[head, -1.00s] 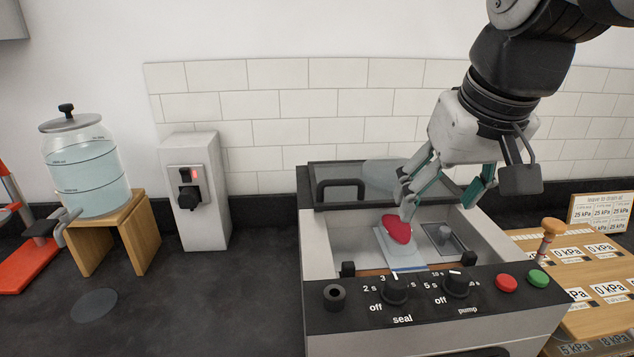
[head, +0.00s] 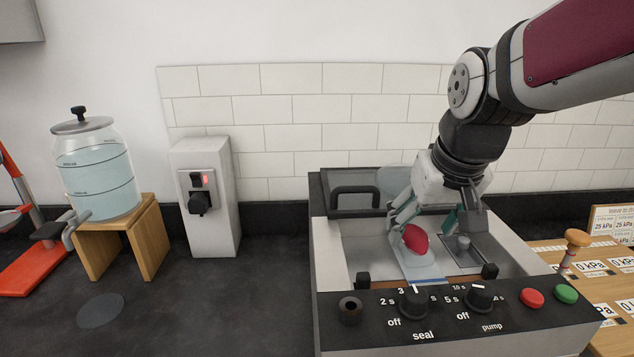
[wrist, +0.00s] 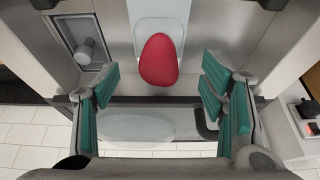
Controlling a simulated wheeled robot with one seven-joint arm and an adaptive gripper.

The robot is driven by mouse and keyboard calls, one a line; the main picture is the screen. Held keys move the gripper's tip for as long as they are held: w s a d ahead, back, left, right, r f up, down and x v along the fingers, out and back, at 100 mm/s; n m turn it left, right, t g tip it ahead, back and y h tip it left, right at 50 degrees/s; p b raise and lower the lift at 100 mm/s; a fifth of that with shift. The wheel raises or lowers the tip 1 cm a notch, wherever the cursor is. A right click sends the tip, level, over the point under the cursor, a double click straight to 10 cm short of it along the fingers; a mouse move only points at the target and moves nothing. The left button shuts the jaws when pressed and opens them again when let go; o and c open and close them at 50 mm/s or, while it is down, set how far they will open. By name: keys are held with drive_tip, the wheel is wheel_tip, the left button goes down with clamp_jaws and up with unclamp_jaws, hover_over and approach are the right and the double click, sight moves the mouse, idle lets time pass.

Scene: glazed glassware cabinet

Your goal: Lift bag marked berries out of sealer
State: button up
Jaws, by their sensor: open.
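The bag (head: 423,265) lies in the open chamber of the sealer (head: 328,270), with a red rounded lump (head: 415,238) in it. In the wrist view the red lump (wrist: 158,60) sits on the pale bag (wrist: 160,14), above the gap between my fingers. No berries marking can be read. My gripper (head: 428,222) is inside the chamber, behind the lump in the head view. In the wrist view my gripper (wrist: 160,105) has its green-padded fingers wide apart with nothing between them. The sealer's lid (head: 355,190) stands raised at the back.
The sealer's front panel has seal and pump knobs (head: 413,302), a red button (head: 531,298) and a green button (head: 566,294). A water dispenser (head: 97,175) on a wooden stand and a grey switch box (head: 205,200) are at left. A wooden board with pressure labels (head: 600,285) is at right.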

sight(416, 240)
drive_tip(key=shift+x, duration=2)
drive_tip(key=shift+s, duration=0.1)
drive_tip(key=c, duration=1.3)
drive_tip(key=shift+r, duration=0.2)
